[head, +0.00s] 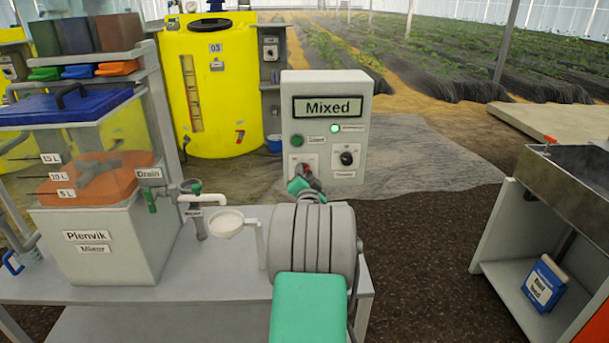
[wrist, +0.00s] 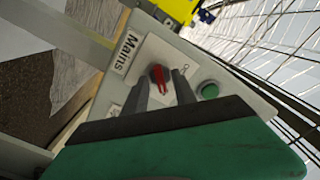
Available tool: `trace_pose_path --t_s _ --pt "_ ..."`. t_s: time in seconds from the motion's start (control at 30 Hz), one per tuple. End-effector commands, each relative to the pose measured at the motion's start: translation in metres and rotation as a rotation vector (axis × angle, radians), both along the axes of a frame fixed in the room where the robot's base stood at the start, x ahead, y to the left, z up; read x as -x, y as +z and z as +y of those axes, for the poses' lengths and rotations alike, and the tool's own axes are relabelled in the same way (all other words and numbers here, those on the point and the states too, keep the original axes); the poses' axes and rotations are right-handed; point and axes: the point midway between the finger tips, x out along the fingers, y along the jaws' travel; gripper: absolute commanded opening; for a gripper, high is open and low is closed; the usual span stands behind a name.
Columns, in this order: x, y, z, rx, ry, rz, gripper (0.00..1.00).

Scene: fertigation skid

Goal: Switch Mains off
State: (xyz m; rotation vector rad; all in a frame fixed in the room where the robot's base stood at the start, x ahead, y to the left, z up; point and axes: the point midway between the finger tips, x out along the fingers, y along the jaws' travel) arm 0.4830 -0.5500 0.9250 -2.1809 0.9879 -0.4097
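A grey control box (head: 325,125) stands behind the bench, its display reading "Mixed". The Mains switch is a red knob (wrist: 158,77) on a pale plate beside the "Mains" label (wrist: 125,52). In the wrist view the knob's red grip shows between the fingertips of my gripper (wrist: 161,76). The two dark fingers are apart, with a gap beside the knob, so my gripper looks open; contact cannot be told. In the head view my gripper (head: 304,184) is at the box's lower left, and my arm and gripper largely cover the knob.
On the box are a green button (head: 297,141), which also shows in the wrist view (wrist: 209,91), a lit green lamp (head: 335,128) and a black knob (head: 347,158). A mixer tank (head: 95,240) and a white funnel (head: 226,223) are on the left. A sink bench (head: 560,190) stands right.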

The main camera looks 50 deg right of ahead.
Motion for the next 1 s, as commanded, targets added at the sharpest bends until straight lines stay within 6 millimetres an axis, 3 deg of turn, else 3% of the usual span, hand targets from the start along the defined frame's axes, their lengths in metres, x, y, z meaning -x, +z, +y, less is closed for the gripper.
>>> trace_pose_path --t_s 0.4,1.0 --pt "0.0 0.0001 0.0004 0.0 0.0 0.0 0.0" --pt "0.0001 -0.0013 0.0004 0.014 0.0 0.016 0.0"
